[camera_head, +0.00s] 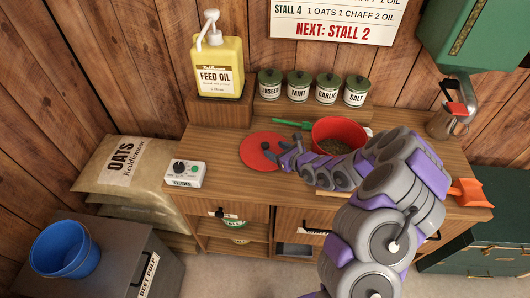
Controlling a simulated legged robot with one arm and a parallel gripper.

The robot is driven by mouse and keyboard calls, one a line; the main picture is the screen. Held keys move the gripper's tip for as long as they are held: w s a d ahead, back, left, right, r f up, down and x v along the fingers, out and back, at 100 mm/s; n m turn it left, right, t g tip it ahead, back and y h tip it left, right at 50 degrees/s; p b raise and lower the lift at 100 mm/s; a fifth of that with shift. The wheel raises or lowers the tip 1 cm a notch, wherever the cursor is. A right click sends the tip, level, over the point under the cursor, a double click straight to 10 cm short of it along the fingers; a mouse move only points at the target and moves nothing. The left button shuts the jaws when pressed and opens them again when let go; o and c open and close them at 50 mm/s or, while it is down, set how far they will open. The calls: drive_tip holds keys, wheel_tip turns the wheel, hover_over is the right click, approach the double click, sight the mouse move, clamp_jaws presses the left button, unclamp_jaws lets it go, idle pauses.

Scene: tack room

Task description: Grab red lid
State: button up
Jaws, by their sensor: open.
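The red lid (259,152) is a flat red disc lying on the wooden counter, left of the red bowl. My gripper (287,151) is open at the lid's right edge and overlaps it in the picture. I cannot tell whether the fingers touch the lid. My arm reaches in from the lower right and hides part of the counter and bowl.
The red bowl (340,132) holds brown feed. A green scoop (291,123) lies behind the lid. A grey timer box (185,174) sits at the counter's left end. The yellow feed oil jug (217,68) and several green-lidded jars (299,88) stand behind.

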sight(267, 145)
drive_tip(key=shift+b+x, duration=0.8)
drive_tip(key=shift+x, duration=2.1)
drive_tip(key=shift+s+r, duration=0.1)
drive_tip(key=shift+r, duration=0.05)
drive_tip(key=shift+c, duration=0.3)
drive_tip(key=shift+d, duration=0.1)
drive_tip(key=c, duration=1.1)
